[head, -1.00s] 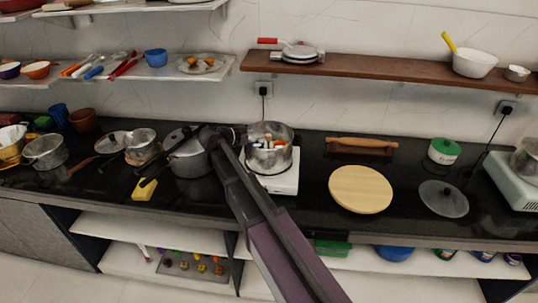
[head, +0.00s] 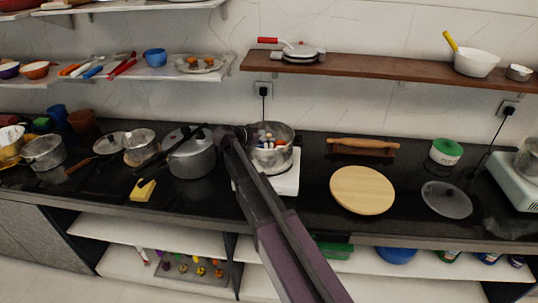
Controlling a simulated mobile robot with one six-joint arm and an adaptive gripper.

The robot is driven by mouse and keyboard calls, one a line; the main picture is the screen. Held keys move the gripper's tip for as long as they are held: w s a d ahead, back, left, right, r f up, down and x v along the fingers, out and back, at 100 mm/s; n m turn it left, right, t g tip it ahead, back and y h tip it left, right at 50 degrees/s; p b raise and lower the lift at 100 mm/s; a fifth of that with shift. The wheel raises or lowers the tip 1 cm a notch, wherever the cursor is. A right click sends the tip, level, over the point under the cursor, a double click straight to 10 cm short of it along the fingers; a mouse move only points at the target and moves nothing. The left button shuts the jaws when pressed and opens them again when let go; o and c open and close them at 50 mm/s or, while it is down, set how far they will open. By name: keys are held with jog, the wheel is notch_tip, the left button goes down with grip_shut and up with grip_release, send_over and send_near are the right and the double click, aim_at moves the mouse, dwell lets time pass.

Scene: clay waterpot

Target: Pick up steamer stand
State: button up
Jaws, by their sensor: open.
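I cannot single out a steamer stand for certain in the head view. A steel pot (head: 272,160) stands on a white hot plate (head: 289,184) at the middle of the counter, with small orange, white and blue things (head: 270,142) inside it. My gripper (head: 236,132) is open at the pot's left rim, level with its mouth. My arm hides part of the pot's left side. I cannot tell whether the fingers touch the rim. A grey pressure cooker (head: 192,160) with dark handles stands just left of my gripper.
A round wooden board (head: 362,190), a rolling pin (head: 362,144) and a glass lid (head: 446,199) lie to the right. A yellow block (head: 143,190) lies at the front left. Several pans crowd the left. A brown shelf (head: 375,70) hangs above the counter.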

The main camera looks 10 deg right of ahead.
jog(key=shift+w+d+f, duration=0.1)
jog(key=shift+w+d, duration=0.05)
jog(key=shift+d, duration=0.1)
dwell(0.3)
grip_shut()
